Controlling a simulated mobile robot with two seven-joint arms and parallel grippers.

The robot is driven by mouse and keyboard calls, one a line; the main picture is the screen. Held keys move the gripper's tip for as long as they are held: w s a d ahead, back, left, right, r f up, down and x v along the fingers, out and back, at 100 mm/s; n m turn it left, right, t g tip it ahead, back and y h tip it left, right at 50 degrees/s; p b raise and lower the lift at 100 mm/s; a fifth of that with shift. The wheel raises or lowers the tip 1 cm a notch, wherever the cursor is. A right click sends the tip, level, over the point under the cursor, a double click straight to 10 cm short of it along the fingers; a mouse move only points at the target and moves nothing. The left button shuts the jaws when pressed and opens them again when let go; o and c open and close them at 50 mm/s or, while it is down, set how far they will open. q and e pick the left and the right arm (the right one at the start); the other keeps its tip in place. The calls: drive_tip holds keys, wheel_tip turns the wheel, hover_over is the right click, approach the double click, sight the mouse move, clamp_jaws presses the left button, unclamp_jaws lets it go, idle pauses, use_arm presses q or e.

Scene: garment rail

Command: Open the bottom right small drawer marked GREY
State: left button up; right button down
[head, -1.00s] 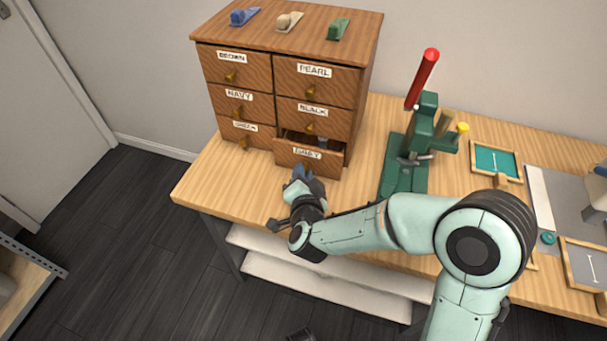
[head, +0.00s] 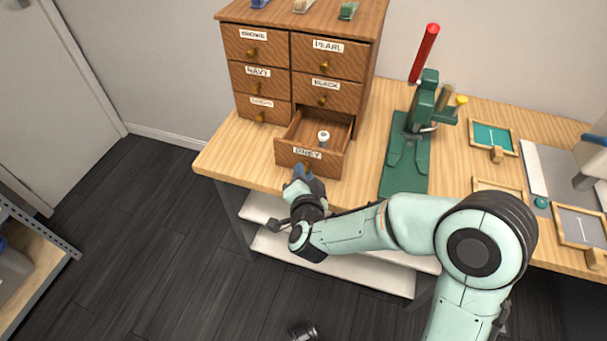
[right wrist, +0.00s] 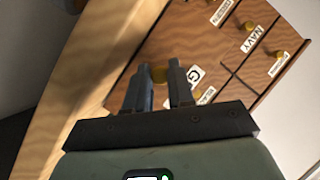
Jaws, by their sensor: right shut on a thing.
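The small drawer marked GREY (head: 296,158), bottom right in the wooden cabinet (head: 279,70), stands pulled out. Its inside shows, with a small white-topped round thing (head: 323,137) in it. My right gripper (head: 303,174) is at the drawer's front, shut on its brass knob. In the right wrist view the two fingers (right wrist: 159,84) are on either side of the brass knob (right wrist: 159,73). The fingers partly hide the drawer's front there. My left gripper is not in view.
The other drawers, such as the one marked BLACK (head: 345,96), are shut. A green press with a red handle (head: 425,55) stands right of the cabinet on the wooden bench (head: 230,160). Small framed trays (head: 493,138) lie further right. A shelf unit (head: 40,255) stands at left.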

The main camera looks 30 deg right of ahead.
drive_tip(key=shift+a+r, duration=0.1)
drive_tip(key=c, duration=1)
unclamp_jaws()
drive_tip(key=shift+w, duration=0.1)
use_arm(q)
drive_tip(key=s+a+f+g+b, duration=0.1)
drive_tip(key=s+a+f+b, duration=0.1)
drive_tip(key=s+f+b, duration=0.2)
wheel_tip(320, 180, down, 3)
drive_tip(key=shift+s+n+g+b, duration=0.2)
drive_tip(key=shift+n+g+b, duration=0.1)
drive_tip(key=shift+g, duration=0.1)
use_arm(e)
drive_tip(key=v, duration=1.3)
drive_tip(key=shift+s, duration=0.25)
